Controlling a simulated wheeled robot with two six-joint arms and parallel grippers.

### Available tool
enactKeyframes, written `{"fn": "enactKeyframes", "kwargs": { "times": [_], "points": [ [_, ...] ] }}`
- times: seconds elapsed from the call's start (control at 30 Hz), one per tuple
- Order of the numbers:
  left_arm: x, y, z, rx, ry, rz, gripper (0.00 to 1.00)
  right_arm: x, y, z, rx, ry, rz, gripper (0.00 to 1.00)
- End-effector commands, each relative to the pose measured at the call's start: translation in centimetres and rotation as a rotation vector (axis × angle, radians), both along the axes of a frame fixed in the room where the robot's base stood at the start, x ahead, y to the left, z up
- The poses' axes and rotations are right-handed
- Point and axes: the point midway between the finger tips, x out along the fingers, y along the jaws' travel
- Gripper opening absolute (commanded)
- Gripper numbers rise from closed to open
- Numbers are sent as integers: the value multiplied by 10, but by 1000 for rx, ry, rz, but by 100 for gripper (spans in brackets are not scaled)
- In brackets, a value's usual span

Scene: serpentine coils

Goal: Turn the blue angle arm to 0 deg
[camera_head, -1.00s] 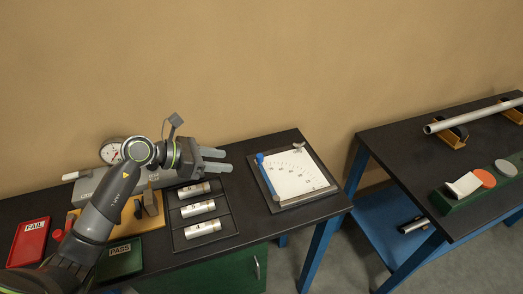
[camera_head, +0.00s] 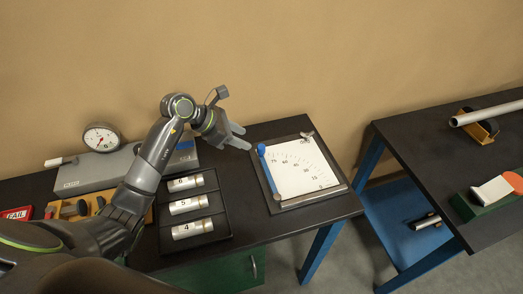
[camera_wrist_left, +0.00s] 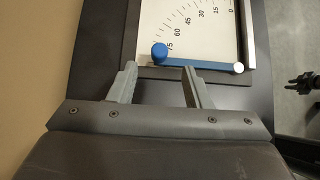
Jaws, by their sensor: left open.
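The blue angle arm (camera_head: 268,172) lies along the left edge of the white angle board (camera_head: 300,168), past the 75 mark, at the end of the scale away from 15. Its round blue knob (camera_wrist_left: 159,50) is at the far end, and its pivot (camera_wrist_left: 238,68) is at the board's corner. My left gripper (camera_head: 242,137) is open and empty, just left of and behind the knob in the head view. In the left wrist view my left gripper (camera_wrist_left: 157,85) has its fingers spread, with the knob just beyond them. No touch is visible. My right gripper is not in view.
A tray (camera_head: 222,237) with several numbered cylinders stands left of the board. A dial gauge (camera_head: 101,137) and a grey block (camera_head: 85,176) are further left. A metal rail (camera_head: 318,198) runs along the board's front edge. A second table (camera_head: 410,131) stands right, across a gap.

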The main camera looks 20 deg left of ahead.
Motion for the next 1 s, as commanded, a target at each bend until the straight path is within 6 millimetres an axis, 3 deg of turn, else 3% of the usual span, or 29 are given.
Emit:
{"fn": "enactKeyframes", "kwargs": {
  "times": [0.03, 0.2, 0.27, 0.63, 0.87, 1.0],
  "points": [
    [5, -8, -13, -5, 0, -1, 44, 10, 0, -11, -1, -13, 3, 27],
    [19, -29, -38, -4, 1, -1, 44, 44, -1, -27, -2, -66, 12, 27],
    [23, -35, -45, -2, 0, -1, 44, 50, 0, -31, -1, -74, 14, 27],
    [35, -52, -63, 1, 1, 0, 44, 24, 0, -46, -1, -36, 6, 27],
    [35, -52, -63, 0, 0, 0, 44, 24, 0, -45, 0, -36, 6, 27],
    [35, -52, -63, 0, 0, 0, 29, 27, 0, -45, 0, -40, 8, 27]
  ]
}}
